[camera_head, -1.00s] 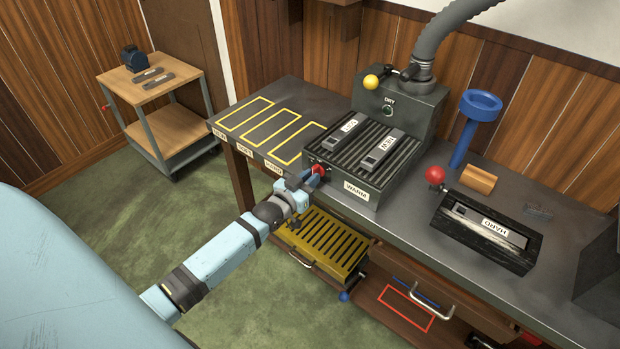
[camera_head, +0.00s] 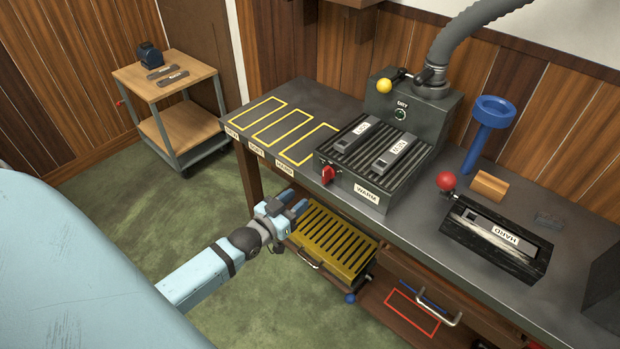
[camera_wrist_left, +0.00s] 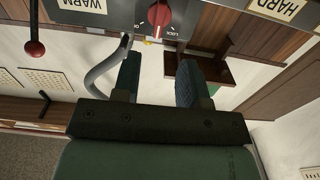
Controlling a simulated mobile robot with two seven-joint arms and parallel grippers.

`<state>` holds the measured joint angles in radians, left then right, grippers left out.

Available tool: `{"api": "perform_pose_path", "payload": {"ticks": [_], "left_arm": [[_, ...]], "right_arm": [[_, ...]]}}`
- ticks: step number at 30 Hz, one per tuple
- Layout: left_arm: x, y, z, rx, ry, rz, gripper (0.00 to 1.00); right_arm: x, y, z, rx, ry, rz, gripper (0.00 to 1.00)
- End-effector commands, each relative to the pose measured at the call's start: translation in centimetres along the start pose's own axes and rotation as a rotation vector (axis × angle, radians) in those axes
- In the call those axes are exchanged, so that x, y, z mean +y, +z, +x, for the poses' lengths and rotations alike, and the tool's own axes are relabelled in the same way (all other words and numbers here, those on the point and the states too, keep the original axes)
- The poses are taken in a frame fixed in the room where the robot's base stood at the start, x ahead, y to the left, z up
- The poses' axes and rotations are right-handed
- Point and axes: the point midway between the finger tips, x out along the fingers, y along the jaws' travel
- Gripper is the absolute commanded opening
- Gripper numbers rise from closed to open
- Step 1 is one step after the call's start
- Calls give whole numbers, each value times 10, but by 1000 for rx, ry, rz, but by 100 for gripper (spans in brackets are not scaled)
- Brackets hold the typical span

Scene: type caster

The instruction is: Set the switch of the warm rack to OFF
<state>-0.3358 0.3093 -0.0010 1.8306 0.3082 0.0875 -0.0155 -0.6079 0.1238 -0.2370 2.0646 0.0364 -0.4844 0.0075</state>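The warm rack (camera_head: 351,190) is a dark ribbed box on the bench with a WARM label. Its red switch (camera_head: 328,175) is a rotary knob on the front face, left of that label. The switch also shows at the top of the left wrist view (camera_wrist_left: 159,14), with small white lettering on both sides; LOCK seems to read at its right. My right gripper is not in view.
Two grey bars labelled for type lie on the rack. A yellow slotted tray (camera_head: 331,240) sits below the bench near my left gripper. A black HARD box (camera_head: 495,240) with a red-ball lever stands right. A small cart (camera_head: 165,90) stands back left.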

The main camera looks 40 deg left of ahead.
Motion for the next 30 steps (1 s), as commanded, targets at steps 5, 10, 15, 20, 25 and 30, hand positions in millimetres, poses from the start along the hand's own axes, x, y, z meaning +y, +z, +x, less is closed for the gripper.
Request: {"api": "perform_pose_path", "payload": {"ticks": [5,10,15,20,25,30], "left_arm": [[0,0,-28,-1,1,0,39],[0,0,-37,0,1,1,39],[0,0,-38,0,0,0,39],[0,0,-38,0,0,0,39],[0,0,-38,0,0,0,39],[13,7,-42,-35,12,-5,39]], "right_arm": [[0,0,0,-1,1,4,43],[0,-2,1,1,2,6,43],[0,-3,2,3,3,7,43],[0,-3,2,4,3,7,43],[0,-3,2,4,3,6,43],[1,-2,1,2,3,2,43]]}}
